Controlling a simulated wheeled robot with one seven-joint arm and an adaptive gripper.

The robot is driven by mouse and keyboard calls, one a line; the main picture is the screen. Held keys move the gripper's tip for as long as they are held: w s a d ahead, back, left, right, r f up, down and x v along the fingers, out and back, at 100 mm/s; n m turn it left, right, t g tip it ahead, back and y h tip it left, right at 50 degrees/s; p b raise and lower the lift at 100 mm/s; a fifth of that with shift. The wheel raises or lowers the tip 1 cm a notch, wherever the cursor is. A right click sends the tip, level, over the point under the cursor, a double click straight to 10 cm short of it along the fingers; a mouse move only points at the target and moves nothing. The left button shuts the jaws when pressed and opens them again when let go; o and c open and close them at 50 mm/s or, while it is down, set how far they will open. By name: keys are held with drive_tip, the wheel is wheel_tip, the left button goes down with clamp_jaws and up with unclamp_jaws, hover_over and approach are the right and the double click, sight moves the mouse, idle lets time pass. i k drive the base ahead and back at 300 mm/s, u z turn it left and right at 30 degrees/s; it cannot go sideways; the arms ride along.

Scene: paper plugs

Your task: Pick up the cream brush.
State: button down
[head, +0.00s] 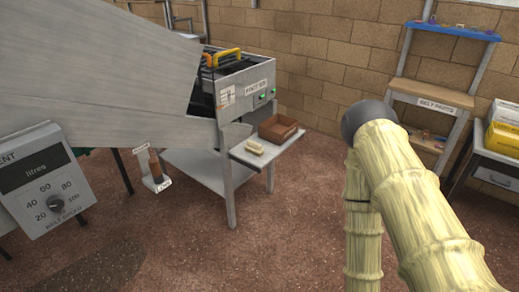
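A small cream object (255,147), which looks like the cream brush, lies on a narrow grey side shelf (278,150). It is too small to make out bristles or a handle. It sits left of an open brown box (279,129) on the same shelf, a little apart from it. My gripper is not in view. What looks like my own pale, bamboo-textured arm fills the right foreground, to the right of the shelf.
The shelf joins a grey machine (240,85) with a yellow-handled item (222,57) on top. A large grey panel (90,75) blocks the upper left. A "litres" control box (48,180) stands at left. A shelf rack (433,98) stands at right. Brown floor (270,240) is open in front.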

sight(252, 147)
drive_tip(key=u, duration=0.05)
drive_tip(key=k, duration=0.25)
drive_tip(key=u, duration=1.1)
drive_tip(key=i, duration=1.15)
drive_tip(key=z, duration=0.6)
drive_tip(key=i, duration=0.85)
drive_tip(key=z, duration=0.7)
